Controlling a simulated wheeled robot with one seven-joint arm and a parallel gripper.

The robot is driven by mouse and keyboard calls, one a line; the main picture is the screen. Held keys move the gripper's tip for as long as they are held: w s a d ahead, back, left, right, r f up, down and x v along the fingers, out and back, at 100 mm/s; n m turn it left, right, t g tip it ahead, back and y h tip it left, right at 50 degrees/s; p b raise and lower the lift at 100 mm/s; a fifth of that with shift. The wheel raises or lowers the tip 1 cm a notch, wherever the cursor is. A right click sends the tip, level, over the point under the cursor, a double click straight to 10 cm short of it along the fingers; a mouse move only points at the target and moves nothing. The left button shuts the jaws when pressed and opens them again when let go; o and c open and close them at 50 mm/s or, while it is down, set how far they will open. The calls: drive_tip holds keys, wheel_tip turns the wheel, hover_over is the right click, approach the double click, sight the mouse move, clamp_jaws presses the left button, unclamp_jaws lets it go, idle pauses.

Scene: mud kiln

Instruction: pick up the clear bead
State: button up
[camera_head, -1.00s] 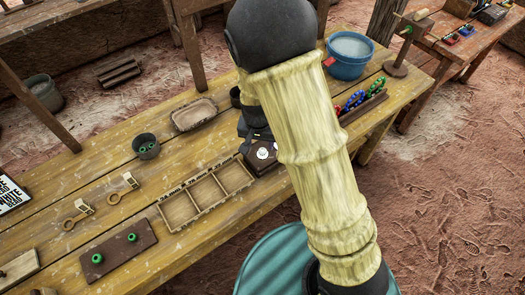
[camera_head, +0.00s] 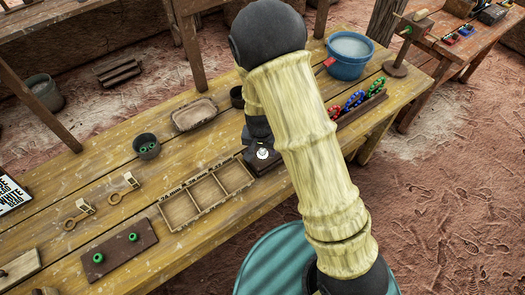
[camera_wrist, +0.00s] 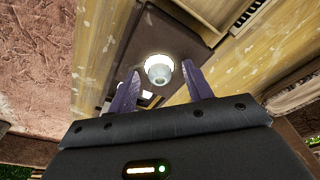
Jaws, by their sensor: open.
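The clear bead (camera_wrist: 158,73) looks pale and whitish in the wrist view. It sits on a bright round spot on a dark block (camera_wrist: 157,30). My gripper (camera_wrist: 161,69) is open, with its two purple fingers apart, one on each side of the bead in the picture. I cannot tell whether either finger touches it. In the head view, the bright spot (camera_head: 263,154) shows on the dark block just below my gripper's dark body, and my arm hides part of the block.
A wooden tray with three compartments (camera_head: 208,209) lies just left of the block. Coloured bead rings (camera_head: 354,100) stand in a rack to the right, near a blue bucket (camera_head: 348,74).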

sight(263, 150)
clamp_jaws()
wheel_tip(263, 150, up, 10)
idle(0.7)
drive_tip(key=shift+f+b, duration=3.2)
drive_tip(key=shift+f, duration=1.6)
drive_tip(key=shift+p, duration=0.4)
idle(0.8)
idle(0.5)
